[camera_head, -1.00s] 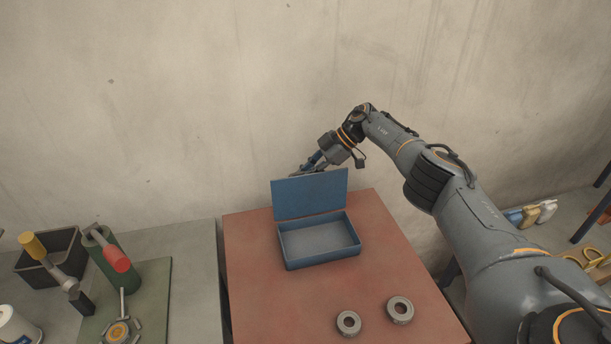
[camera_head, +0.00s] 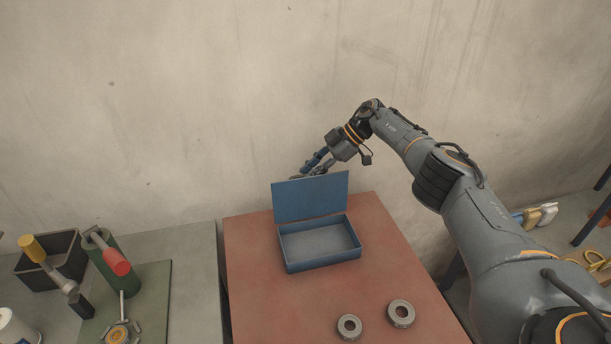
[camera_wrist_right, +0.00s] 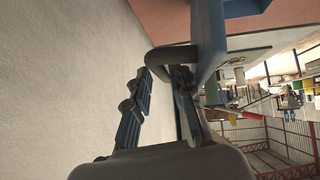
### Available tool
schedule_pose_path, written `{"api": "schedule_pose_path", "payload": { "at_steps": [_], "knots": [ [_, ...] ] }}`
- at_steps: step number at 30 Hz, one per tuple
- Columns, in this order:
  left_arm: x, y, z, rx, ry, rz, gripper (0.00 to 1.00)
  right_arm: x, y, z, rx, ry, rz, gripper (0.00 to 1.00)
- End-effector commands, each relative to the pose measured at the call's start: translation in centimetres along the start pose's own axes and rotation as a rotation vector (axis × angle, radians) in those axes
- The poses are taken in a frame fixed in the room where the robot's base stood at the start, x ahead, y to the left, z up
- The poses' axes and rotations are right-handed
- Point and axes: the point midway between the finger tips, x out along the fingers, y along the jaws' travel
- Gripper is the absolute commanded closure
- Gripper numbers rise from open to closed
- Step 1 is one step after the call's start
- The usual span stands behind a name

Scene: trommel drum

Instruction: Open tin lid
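The blue tin (camera_head: 318,262) stands on the red-brown table with its empty inside showing. Its lid (camera_head: 311,197) stands up along the back edge, roughly upright. My right gripper (camera_head: 308,174) is behind the lid near its top edge, its tips partly hidden by it. In the right wrist view the two fingers of the right gripper (camera_wrist_right: 160,85) are apart, with a gap between them. The blue lid (camera_wrist_right: 208,35) is close by on the right there; I cannot tell whether a finger touches it. My left gripper is not in view.
Two grey rings (camera_head: 349,327) (camera_head: 401,313) lie at the front of the table (camera_head: 255,300). A concrete wall (camera_head: 200,100) rises close behind. At left, a grey bench holds a black bin (camera_head: 35,275), a red-handled tool (camera_head: 117,262) and a green mat (camera_head: 150,310).

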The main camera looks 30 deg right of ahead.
Motion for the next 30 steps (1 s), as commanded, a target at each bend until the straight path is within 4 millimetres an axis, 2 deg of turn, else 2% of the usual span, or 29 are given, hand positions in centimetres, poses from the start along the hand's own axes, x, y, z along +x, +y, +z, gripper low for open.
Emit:
{"api": "schedule_pose_path", "payload": {
  "at_steps": [1,6,13,19,30],
  "knots": [
    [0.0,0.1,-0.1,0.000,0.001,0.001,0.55,-1.3,0.1,0.1,0.000,-0.001,0.004,0.78],
    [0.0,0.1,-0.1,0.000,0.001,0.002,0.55,-5.0,0.1,0.0,0.000,0.000,0.004,0.78],
    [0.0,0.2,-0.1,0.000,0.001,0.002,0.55,-8.6,0.1,0.0,0.001,0.000,0.002,0.78],
    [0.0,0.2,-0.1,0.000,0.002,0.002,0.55,-9.6,0.0,0.0,0.000,0.000,0.000,0.78],
    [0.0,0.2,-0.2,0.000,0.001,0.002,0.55,-9.6,0.0,0.0,0.000,0.000,0.000,0.78]
  ]
}}
